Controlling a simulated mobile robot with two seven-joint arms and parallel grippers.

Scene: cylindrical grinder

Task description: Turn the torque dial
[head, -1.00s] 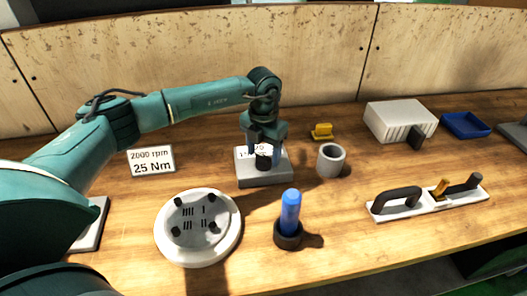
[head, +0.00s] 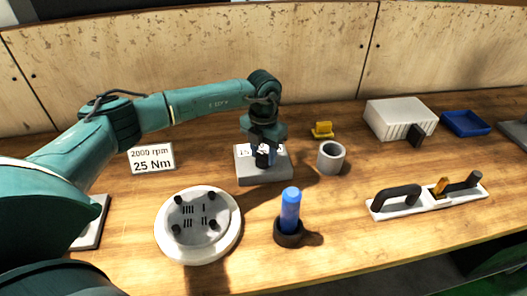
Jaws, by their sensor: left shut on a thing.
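The torque dial is a small black knob (head: 262,159) on a grey block (head: 264,175) with a white printed scale, at the middle of the bench in the head view. My left gripper (head: 263,151) points down from above onto the knob and is shut on it. The gripper and wrist hide part of the scale and the knob's top. A white sign (head: 152,160) left of the block reads "2000 rpm" and "25 Nm". My right gripper is not in view.
Near the block stand a grey cup (head: 331,158), a yellow piece (head: 322,130), a blue cylinder in a black base (head: 290,212) and a round white plate (head: 198,226). A handled white bar (head: 428,202), white box (head: 400,120) and blue tray (head: 466,124) are right. A wooden wall (head: 200,55) closes the back.

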